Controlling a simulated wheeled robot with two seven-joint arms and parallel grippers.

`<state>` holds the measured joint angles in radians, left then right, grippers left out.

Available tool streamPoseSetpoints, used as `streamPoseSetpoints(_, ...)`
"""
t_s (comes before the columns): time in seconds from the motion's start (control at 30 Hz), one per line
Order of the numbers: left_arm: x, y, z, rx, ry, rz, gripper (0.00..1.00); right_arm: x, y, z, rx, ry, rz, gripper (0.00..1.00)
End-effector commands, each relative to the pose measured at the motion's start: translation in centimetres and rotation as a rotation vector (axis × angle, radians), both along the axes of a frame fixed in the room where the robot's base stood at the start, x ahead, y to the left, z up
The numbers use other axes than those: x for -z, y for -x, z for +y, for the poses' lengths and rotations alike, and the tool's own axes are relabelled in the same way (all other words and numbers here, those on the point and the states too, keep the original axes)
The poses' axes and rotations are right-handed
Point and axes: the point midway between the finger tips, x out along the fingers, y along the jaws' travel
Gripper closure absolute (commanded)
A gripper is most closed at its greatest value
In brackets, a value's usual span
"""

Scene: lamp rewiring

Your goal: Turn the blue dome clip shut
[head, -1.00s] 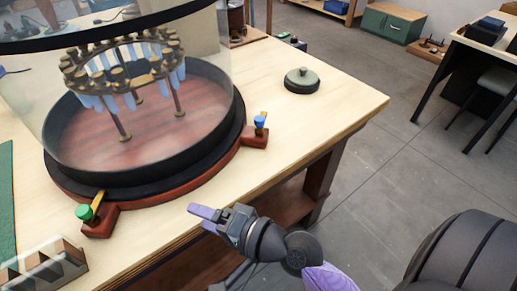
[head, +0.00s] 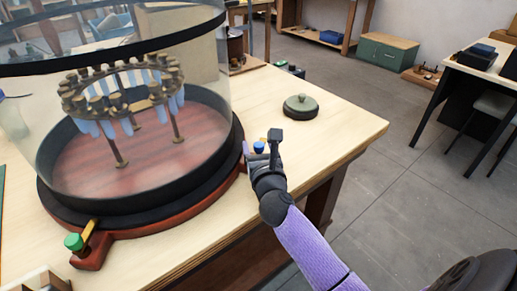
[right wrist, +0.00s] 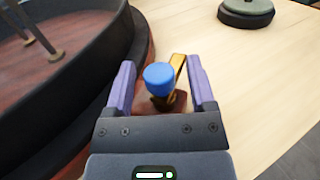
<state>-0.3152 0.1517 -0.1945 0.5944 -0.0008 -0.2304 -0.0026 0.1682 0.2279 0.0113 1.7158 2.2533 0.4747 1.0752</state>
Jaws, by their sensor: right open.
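The blue dome clip (head: 259,147) has a round blue knob and a brass arm on a red-brown foot at the right of the dome's base. In the right wrist view the blue knob (right wrist: 159,78) lies between my two purple fingers, with a gap on each side. The brass arm (right wrist: 179,72) points away to the upper right, not over the dark rim. My right gripper (head: 262,152) is open around the knob and hides the foot in the head view. The glass dome (head: 120,90) stands on its black ring (head: 225,165) over a ring of brass posts. My left gripper is out of view.
The green clip (head: 74,242) sits at the base's front left, its brass arm toward the dome. A round green-lidded dark piece (head: 300,106) lies on the wooden table (head: 345,120) behind my right gripper. The table's right part is otherwise clear.

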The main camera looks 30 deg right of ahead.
Motion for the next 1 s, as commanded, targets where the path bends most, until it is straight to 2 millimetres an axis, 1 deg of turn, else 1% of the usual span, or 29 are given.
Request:
streamPoseSetpoints(0.23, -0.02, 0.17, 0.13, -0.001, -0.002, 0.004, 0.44, -0.02, -0.16, -0.07, 0.0, 0.001, 0.0, 0.29)
streamPoseSetpoints(0.27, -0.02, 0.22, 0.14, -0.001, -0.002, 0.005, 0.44, -0.02, -0.15, -0.06, 0.0, 0.001, 0.0, 0.32)
streamPoseSetpoints(0.3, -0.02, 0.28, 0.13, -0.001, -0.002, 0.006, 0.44, -0.03, -0.15, -0.06, 0.0, 0.002, 0.001, 0.4)
streamPoseSetpoints(0.37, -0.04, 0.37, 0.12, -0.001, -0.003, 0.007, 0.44, -0.02, -0.14, -0.06, 0.0, 0.002, 0.001, 0.53)
streamPoseSetpoints(0.4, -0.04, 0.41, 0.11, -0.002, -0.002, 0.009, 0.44, -0.03, -0.14, -0.06, 0.0, 0.002, 0.001, 0.61)
streamPoseSetpoints(0.47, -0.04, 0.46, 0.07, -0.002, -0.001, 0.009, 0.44, -0.02, -0.14, -0.06, -0.001, 0.002, 0.001, 0.74)
streamPoseSetpoints(0.5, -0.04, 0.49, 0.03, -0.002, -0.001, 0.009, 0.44, -0.02, -0.13, -0.05, -0.001, 0.002, 0.001, 0.82)
streamPoseSetpoints(0.6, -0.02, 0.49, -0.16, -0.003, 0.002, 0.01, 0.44, -0.02, -0.13, -0.05, -0.001, 0.002, 0.001, 1.0)
streamPoseSetpoints(0.83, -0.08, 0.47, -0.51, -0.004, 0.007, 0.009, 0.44, -0.06, -0.12, -0.04, -0.006, 0.002, 0.001, 1.0)
streamPoseSetpoints(1.0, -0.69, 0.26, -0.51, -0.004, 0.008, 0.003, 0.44, -0.23, -0.12, -0.08, -0.047, 0.005, 0.002, 1.0)
